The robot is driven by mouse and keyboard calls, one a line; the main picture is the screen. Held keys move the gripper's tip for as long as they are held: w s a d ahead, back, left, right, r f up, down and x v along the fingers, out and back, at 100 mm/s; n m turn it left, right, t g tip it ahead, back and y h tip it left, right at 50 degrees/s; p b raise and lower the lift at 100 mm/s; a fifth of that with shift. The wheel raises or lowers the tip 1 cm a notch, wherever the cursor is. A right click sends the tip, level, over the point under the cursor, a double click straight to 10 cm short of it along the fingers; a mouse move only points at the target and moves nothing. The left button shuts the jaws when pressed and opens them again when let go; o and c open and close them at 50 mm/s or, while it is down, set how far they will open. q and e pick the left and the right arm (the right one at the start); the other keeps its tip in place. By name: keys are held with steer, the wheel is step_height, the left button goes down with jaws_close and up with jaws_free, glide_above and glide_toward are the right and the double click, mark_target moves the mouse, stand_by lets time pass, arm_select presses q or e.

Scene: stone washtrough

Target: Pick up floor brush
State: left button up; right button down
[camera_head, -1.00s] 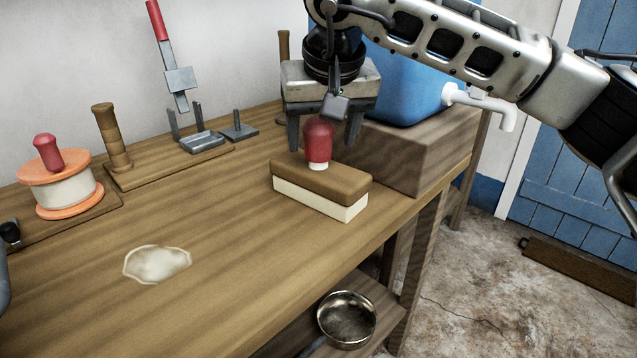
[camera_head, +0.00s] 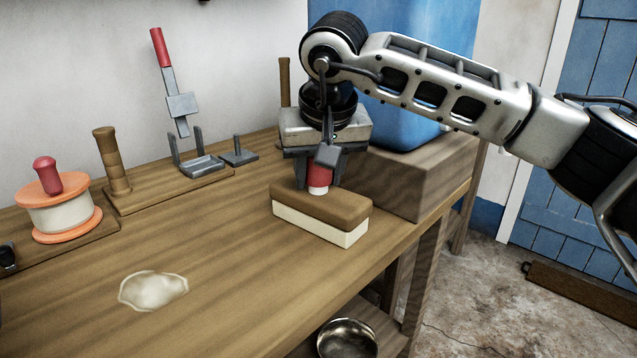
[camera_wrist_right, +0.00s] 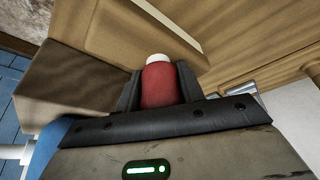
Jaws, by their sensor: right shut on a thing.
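The floor brush (camera_head: 320,212) is a brown block with a cream bristle layer below and an upright red handle with a white collar. It appears to rest on the wooden bench, near its front edge. My right gripper (camera_head: 319,178) comes down from above and is shut on the red handle. In the right wrist view, the red handle (camera_wrist_right: 160,84) sits between the two dark fingers, its white collar beyond the tips. The gripper hides the handle's top in the head view. My left gripper does not show.
A wooden block (camera_head: 420,182) with a blue container (camera_head: 405,118) stands close behind the brush at right. A spool (camera_head: 60,203), a wooden peg (camera_head: 112,165) and a red-handled tool (camera_head: 172,85) stand at left and back. A pale puddle (camera_head: 153,290) lies left; a metal bowl (camera_head: 347,340) sits below.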

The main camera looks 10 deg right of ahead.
steer(key=shift+r, duration=0.45)
step_height(320, 180, up, 2)
steer(key=shift+r+p, duration=0.25)
steer(key=shift+p, duration=0.2)
steer(key=s+r+p, duration=0.1)
steer(key=s+r, duration=0.8)
steer(key=s, duration=0.5)
steer(key=shift+d+r, duration=0.3)
steer(key=shift+d, duration=0.15)
steer(key=c, duration=1.7)
jaws_free()
steer(key=shift+c, duration=0.3)
